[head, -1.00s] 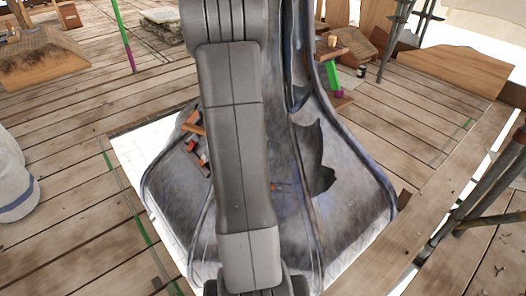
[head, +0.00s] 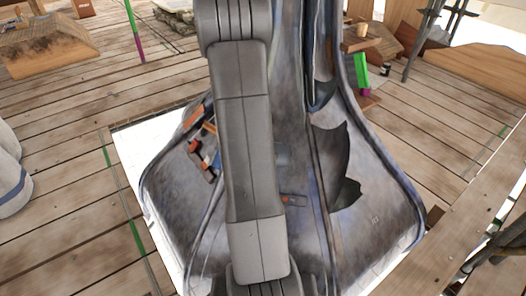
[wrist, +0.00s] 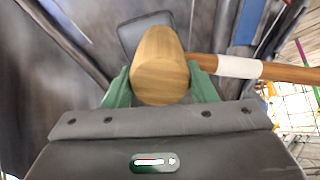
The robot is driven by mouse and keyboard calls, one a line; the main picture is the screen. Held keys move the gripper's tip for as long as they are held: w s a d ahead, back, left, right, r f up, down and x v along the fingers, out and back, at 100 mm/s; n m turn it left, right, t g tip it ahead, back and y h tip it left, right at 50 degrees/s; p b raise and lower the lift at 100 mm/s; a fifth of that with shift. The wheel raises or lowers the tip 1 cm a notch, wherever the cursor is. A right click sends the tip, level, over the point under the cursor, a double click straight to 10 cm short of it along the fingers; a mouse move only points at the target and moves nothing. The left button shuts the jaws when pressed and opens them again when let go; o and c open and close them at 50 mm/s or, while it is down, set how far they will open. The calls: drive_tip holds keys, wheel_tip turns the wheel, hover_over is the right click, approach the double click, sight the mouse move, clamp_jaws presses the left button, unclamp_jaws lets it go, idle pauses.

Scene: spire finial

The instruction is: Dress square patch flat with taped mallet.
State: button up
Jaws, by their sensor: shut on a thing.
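My gripper (wrist: 160,88) shows in the wrist view, its two green fingers shut on the mallet (wrist: 160,62). The mallet has a round wooden head and a wooden handle pointing right, with a band of white tape (wrist: 239,67) around it. A dark grey square patch with rounded corners (wrist: 134,36) lies on the grey metal behind the mallet head, which hides part of it. I cannot tell whether the mallet touches the patch. In the head view my arm hides the gripper and the mallet.
The grey metal spire skirt (head: 375,215) flares over a white sheet (head: 135,150) on the plank deck. A jagged dark tear (head: 332,165) opens right of my arm. Orange-handled tools (head: 200,160) lie at its left.

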drive_tip(key=shift+x, duration=0.8)
drive_tip(key=b+x, duration=0.4)
drive_tip(key=x, duration=0.4)
drive_tip(key=shift+p+v, duration=0.65)
drive_tip(key=shift+v, duration=0.6)
drive_tip(key=shift+s+a+r+p, duration=0.1)
drive_tip(key=shift+s+r+p, duration=0.25)
drive_tip(key=shift+r, duration=0.15)
drive_tip(key=b+x, duration=0.1)
drive_tip(key=x, duration=0.3)
drive_tip(key=shift+f, duration=0.1)
drive_tip(key=shift+o, duration=0.2)
drive_tip(key=shift+c, duration=0.2)
